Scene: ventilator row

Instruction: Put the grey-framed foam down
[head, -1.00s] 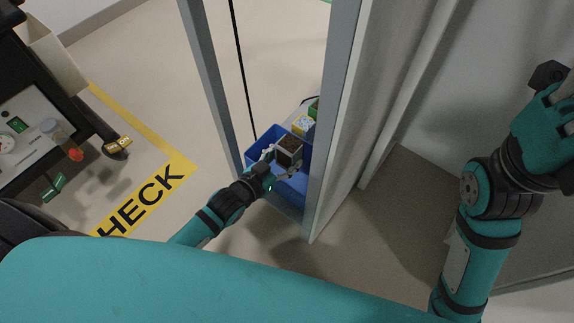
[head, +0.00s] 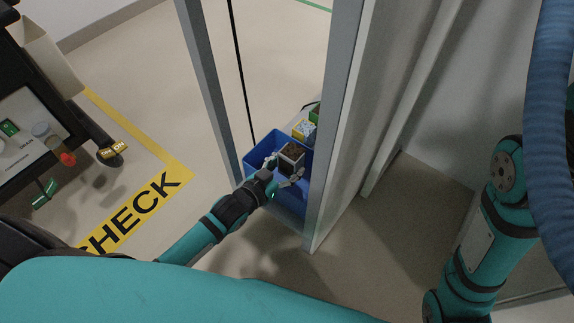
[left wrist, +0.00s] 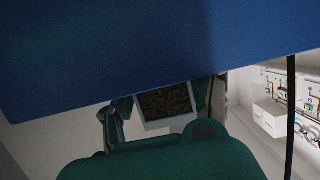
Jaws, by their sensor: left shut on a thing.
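The grey-framed foam (head: 291,154) is a small block with a dark, porous face inside a light grey frame. My left gripper (head: 285,167) is shut on it, with a finger on either side. In the head view it shows over the blue bin (head: 257,150); whether it touches the bin I cannot tell. In the left wrist view the foam (left wrist: 166,103) sits between my fingers, its upper part cut off by a large blue surface (left wrist: 150,50), probably the bin. My right arm shows at the right, but its gripper is out of view.
A grey upright post (head: 208,95) and a pale panel (head: 345,140) stand close on either side of the bin. Small boxes (head: 303,130) lie at the bin's far side. A ribbed blue hose (head: 552,150) hangs at the right. Floor beside the CHECK marking (head: 135,210) is clear.

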